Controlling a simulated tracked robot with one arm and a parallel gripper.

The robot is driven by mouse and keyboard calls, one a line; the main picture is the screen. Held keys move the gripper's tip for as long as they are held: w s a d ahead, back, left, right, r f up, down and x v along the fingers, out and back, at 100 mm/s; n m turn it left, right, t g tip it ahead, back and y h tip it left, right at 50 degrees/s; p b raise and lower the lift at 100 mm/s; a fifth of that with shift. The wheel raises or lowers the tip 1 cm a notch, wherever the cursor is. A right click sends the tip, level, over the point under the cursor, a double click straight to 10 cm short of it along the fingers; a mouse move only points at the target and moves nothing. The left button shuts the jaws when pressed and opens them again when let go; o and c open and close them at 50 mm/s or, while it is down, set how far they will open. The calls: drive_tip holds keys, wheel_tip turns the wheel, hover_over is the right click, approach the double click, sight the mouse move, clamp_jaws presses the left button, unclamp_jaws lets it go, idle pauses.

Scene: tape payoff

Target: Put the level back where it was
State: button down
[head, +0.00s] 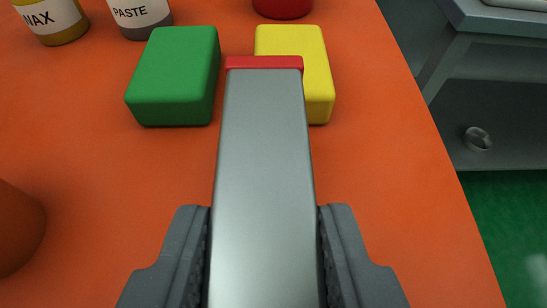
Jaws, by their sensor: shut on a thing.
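The level (264,170) is a long grey bar with a red end cap (264,63). It runs up the middle of the head view, its far end toward the green and yellow blocks. My gripper (264,225) is shut on it, one dark finger on each side. The near end of the level runs out of the bottom of the picture. The level's far end overlaps part of the yellow block in the view; I cannot tell whether they touch, or whether the level rests on the orange surface.
A green block (175,75) and a yellow block (316,75) stand ahead on the orange tabletop (400,190). Behind are a wax jar (52,18), a paste jar (140,14) and a red object (282,7). A brown round object (15,230) is at left. A grey bench (490,90) stands beyond the right edge.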

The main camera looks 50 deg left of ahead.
sight(269, 265)
drive_tip(key=shift+w+a, duration=0.35)
drive_tip(key=shift+a, duration=0.1)
wheel_tip(269, 265, down, 4)
drive_tip(key=shift+w+a+r+b, duration=0.1)
drive_tip(key=shift+r+b, duration=0.15)
drive_tip(key=shift+b, duration=0.1)
drive_tip(key=c, duration=1)
unclamp_jaws()
drive_tip(key=shift+c, duration=0.2)
drive_tip(key=v, duration=1.2)
drive_tip(key=shift+p, duration=0.45)
drive_tip(key=s+d+r+m+t+h, duration=0.2)
drive_tip(key=s+d+r+m+h, duration=0.1)
drive_tip(key=r, duration=1)
drive_tip(key=s+d+r+m+t+h, duration=0.3)
drive_tip(key=s+r, duration=0.3)
drive_tip(key=r, duration=0.8)
drive_tip(key=s+d+r+m+t+h, duration=0.2)
drive_tip(key=s+d+r+m+h, duration=0.1)
drive_tip(key=r, duration=1.1)
drive_tip(key=shift+s+d+m+t+h, duration=0.35)
drive_tip(key=shift+s+d+m, duration=0.35)
drive_tip(key=shift+s+d, duration=0.25)
